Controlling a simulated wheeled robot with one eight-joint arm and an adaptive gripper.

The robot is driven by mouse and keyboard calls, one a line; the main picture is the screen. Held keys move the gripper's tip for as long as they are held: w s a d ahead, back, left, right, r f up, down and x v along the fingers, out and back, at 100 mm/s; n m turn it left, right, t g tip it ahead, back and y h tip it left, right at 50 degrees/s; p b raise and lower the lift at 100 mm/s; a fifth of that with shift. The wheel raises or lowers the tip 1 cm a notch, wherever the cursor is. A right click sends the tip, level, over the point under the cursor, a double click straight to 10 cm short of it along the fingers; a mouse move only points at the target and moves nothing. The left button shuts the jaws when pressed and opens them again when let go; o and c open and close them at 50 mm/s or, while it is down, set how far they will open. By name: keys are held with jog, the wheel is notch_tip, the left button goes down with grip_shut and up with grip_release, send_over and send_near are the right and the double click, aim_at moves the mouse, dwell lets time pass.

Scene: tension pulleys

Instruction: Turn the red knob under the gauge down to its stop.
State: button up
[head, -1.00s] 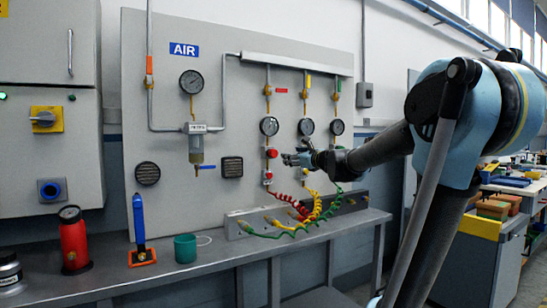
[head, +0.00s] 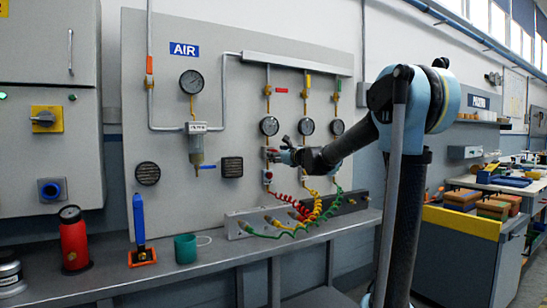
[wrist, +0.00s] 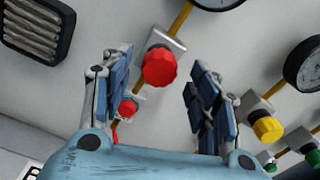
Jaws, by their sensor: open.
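The red knob (wrist: 160,67) sits on the panel in the wrist view, between and just beyond my fingertips. In the head view it is largely hidden by my gripper (head: 280,153). The gauge (head: 269,126) is above it, and its lower rim also shows in the wrist view (wrist: 217,3). My gripper, also in the wrist view (wrist: 157,85), is open, with one finger on each side of the knob. I cannot tell whether a finger touches it. A smaller red fitting (wrist: 128,107) lies lower, near the left finger.
A yellow knob (wrist: 267,128) and a green one (wrist: 313,158) sit to the right on neighbouring lines. Coiled red, yellow and green hoses (head: 315,212) hang below. The bench (head: 200,262) holds a red bottle (head: 73,240) and a green mug (head: 185,248).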

jog(key=shift+x, duration=1.85)
jog(key=c, duration=1.1)
